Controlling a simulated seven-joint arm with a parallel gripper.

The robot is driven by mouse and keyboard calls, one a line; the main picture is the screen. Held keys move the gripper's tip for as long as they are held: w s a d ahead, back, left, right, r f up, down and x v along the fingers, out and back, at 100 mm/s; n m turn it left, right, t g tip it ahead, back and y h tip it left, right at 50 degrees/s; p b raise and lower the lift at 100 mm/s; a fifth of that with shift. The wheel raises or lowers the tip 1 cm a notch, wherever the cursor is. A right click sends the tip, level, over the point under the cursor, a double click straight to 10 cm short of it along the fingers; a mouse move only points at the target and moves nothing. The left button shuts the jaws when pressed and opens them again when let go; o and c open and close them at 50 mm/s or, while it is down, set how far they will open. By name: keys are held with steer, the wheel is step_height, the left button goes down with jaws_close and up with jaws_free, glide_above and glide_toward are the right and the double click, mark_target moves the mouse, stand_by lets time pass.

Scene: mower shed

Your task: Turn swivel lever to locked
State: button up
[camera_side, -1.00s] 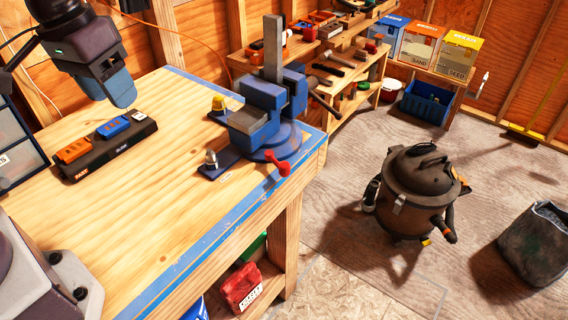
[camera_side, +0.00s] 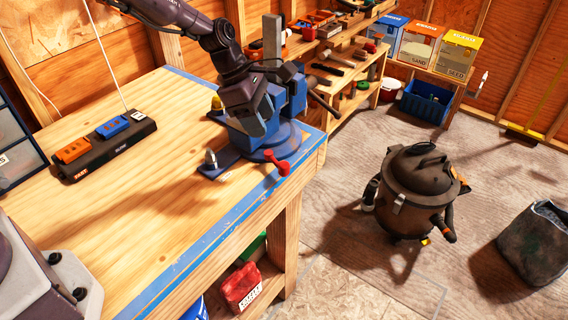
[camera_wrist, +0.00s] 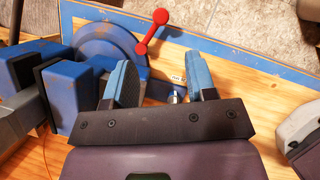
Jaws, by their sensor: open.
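The red swivel lever (camera_side: 278,163) sits at the front of the round base of the blue vise (camera_side: 292,95). In the wrist view the lever (camera_wrist: 151,33) is a short red bar with rounded ends, slanting from the base's rim outward to the upper right. My gripper (camera_wrist: 162,72) has its two blue fingers apart with nothing between them. In the side view my gripper (camera_side: 258,126) is over the vise's near side and hides part of it. The lever lies beyond the fingertips in the wrist view, and I see no contact.
A silver bolt (camera_side: 210,157) stands on the vise's blue mounting foot, with a small label beside it in the wrist view (camera_wrist: 177,78). A black charger (camera_side: 105,147) with orange and blue blocks lies left. The bench front is clear.

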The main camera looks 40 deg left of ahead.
mark_target(282, 164)
steer(key=x, duration=1.3)
steer(key=shift+s+a, duration=0.1)
jaws_close()
steer(key=shift+s+a, duration=0.1)
